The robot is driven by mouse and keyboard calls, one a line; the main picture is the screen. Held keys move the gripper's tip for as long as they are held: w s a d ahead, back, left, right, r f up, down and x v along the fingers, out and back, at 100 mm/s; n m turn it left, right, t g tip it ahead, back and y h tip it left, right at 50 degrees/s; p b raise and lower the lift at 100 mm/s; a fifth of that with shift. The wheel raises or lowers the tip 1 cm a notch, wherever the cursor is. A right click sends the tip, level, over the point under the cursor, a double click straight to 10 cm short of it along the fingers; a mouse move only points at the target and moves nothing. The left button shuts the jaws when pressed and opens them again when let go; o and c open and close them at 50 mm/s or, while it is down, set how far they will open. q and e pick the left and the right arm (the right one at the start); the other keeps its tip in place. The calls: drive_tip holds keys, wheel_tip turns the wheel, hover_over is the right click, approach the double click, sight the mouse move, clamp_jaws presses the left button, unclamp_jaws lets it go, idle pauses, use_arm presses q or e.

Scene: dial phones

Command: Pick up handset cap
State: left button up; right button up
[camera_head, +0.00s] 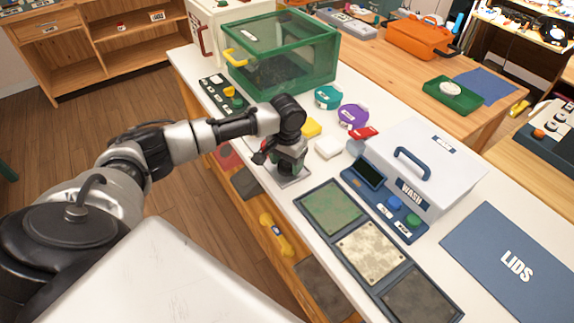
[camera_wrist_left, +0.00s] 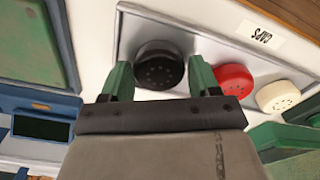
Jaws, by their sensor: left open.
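Several handset caps lie in a row on a grey tray (camera_wrist_left: 215,50) labelled CAPS in the left wrist view. They include a black cap (camera_wrist_left: 158,62) with small holes, a red cap (camera_wrist_left: 232,84) and a cream cap (camera_wrist_left: 278,96). My left gripper (camera_wrist_left: 160,78) is open, its green fingers on either side of the black cap. I cannot tell whether they touch it. In the head view, my left gripper (camera_head: 284,165) points down over the tray's place at the bench's near edge and hides the caps. My right gripper is not in view.
A green see-through box (camera_head: 285,85) stands behind my left gripper. Three square pads, including a green one (camera_head: 332,206), lie nearer.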

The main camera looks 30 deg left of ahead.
use_arm(q)
drive_tip(key=shift+f, duration=0.1)
drive_tip(key=shift+c, duration=0.3)
drive_tip(key=c, duration=0.5)
